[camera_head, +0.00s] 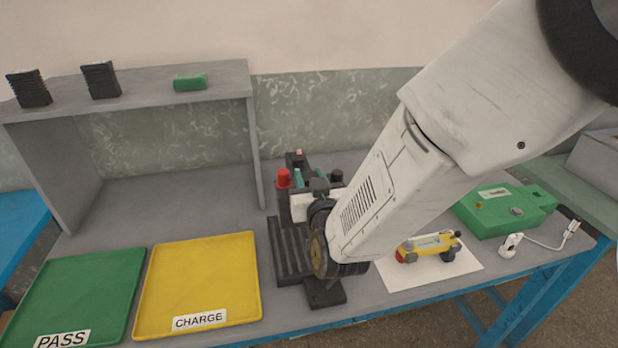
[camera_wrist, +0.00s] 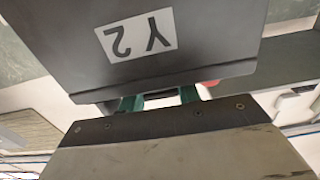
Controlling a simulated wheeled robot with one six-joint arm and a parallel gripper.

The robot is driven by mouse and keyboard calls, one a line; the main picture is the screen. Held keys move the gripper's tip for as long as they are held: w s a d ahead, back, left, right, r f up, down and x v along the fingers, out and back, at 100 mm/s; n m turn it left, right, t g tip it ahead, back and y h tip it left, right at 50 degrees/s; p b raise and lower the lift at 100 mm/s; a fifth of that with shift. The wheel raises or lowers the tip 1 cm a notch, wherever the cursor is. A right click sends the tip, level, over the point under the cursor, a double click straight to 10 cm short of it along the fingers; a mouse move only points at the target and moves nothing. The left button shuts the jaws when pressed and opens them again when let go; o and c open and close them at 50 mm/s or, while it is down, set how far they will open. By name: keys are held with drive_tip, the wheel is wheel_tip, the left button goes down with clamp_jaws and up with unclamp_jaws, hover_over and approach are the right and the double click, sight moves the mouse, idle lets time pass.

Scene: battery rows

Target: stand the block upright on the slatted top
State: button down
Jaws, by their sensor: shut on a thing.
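My gripper (camera_head: 308,184), with teal fingers, is over the back of a black slatted top (camera_head: 283,240) on the bench. In the wrist view a dark grey block (camera_wrist: 220,50) with a white label reading Y2, upside down in that picture, fills the upper part. The teal fingers (camera_wrist: 160,100) reach to its edge and are shut on it. In the head view the block is mostly hidden by my gripper and arm. I cannot tell whether it touches the slatted top or stands fully upright.
A red cap (camera_head: 283,178) stands beside my gripper. Left are a yellow CHARGE tray (camera_head: 200,280) and a green PASS tray (camera_head: 85,290), both empty. A shelf (camera_head: 140,90) holds two dark blocks and a green one.

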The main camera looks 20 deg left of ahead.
drive_tip(key=shift+f, duration=3.05)
drive_tip(key=shift+f, duration=0.55)
drive_tip(key=c, duration=0.9)
unclamp_jaws()
drive_tip(key=shift+d, duration=0.1)
